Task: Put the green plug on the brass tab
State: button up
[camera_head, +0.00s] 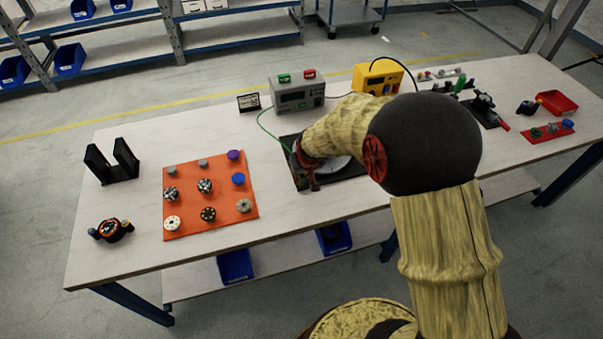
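My gripper (309,182), small and dark red, points down over the left part of a black mat (300,146) on the workbench. Its fingers are too small and dark to tell open from shut. A green lead (268,131) runs from a grey instrument box (298,93) toward my gripper; its end and the green plug cannot be made out there. A pale round thing (340,165) lies on the mat just right of my gripper, partly hidden by my arm. I cannot make out the brass tab.
Left of the mat, an orange board (210,222) holds several knobs. A black bracket (112,163) stands at the far left. A yellow meter (378,76) stands behind my arm. A red tray (557,102) is at the right.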

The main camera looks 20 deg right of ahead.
jog(key=shift+f, duration=0.6)
jog(key=shift+f, duration=0.1)
dwell(0.5)
jog(key=o, duration=0.5)
jog(key=shift+o, duration=1.2)
jog(key=o, duration=0.3)
jog(key=v, duration=1.2)
